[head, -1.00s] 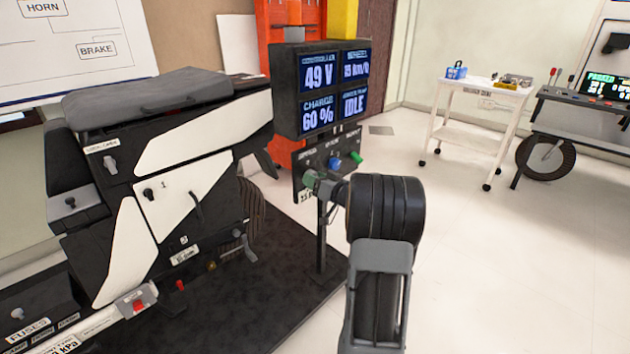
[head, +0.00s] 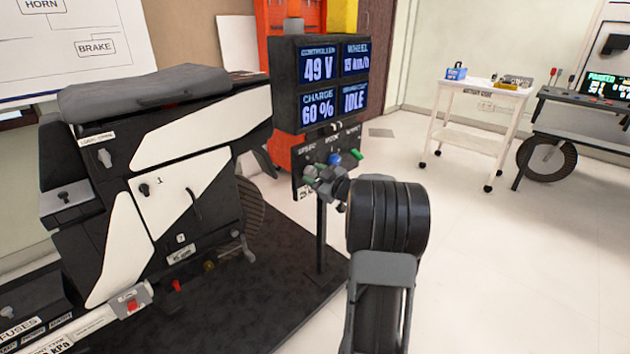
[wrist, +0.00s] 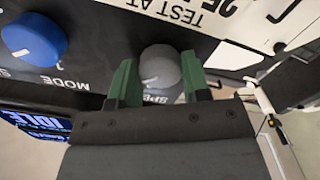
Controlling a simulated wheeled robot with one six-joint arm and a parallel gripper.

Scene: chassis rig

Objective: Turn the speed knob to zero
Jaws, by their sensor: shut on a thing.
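The grey speed knob (wrist: 160,68) sits on the dark control panel in the wrist view, above a partly hidden label starting "SPE". It has a small white pointer mark on its lower left side. My gripper (wrist: 157,82) is shut on it, with one green finger on each side. In the head view my gripper (head: 313,174) reaches the left part of the panel (head: 300,159) below the display. There the knob is hard to tell apart from the fingers. The WHEEL readout on the display (head: 355,65) looks like 15 km/h.
A blue MODE knob (wrist: 33,40) is beside the speed knob, and a green knob (head: 355,154) sits further right on the panel. The black and white vehicle rig (head: 170,180) stands left. A white cart (head: 475,125) stands back right.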

